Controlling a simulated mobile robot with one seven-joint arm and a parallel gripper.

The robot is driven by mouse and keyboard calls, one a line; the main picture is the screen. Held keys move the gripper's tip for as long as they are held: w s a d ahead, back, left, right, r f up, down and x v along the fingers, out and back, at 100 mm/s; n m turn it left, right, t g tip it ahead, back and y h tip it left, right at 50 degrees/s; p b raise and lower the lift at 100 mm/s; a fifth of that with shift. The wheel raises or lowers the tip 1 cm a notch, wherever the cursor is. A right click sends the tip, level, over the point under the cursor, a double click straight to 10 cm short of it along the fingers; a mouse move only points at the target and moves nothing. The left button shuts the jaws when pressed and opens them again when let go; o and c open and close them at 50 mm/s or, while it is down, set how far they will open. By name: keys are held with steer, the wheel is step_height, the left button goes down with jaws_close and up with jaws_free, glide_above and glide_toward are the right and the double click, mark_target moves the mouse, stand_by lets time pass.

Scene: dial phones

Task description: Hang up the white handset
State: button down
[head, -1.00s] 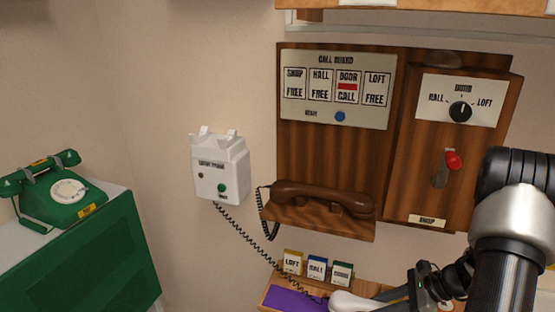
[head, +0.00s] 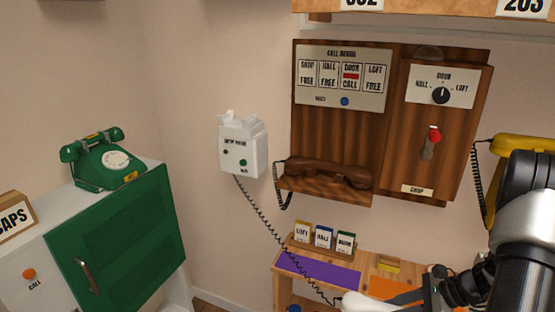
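The white handset (head: 358,302) shows at the bottom edge, partly cut off, over the front of the wooden shelf. A dark coiled cord runs from it up to the white wall phone (head: 243,146), whose cradle on top is empty. My gripper (head: 405,298) comes in from the right with its dark fingers at the handset's right part. It appears shut on the handset, as the two keep together while the shelf shifts in view. The fingertips and the handset's lower part are hard to see.
The brown handset (head: 328,173) rests on the wooden call board (head: 342,132). A green dial phone (head: 102,160) stands on the cabinet at left. Cards stand behind the purple mat (head: 318,272). A yellow phone (head: 512,146) hangs at right, partly behind my arm. The wall around the white phone is clear.

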steer(key=w+a+r+m+t+h, duration=0.2)
steer(key=w+a+r+m+t, duration=0.15)
steer(key=w+a+r, duration=0.55)
steer(key=s+a+r+m+t+h, duration=0.1)
steer(key=a+r+m+h, duration=0.2)
steer(key=r, duration=0.4)
steer(key=s+a+r+m+t, duration=0.1)
steer(key=a+r+m, duration=0.25)
steer(key=r, duration=0.35)
step_height(320, 180, up, 13)
steer(key=m+h+p, duration=0.6)
steer(key=m+p, duration=0.1)
steer(key=p, duration=0.6)
steer(key=shift+a+r, duration=0.2)
steer(key=shift+a, duration=0.1)
steer(key=shift+w, duration=0.1)
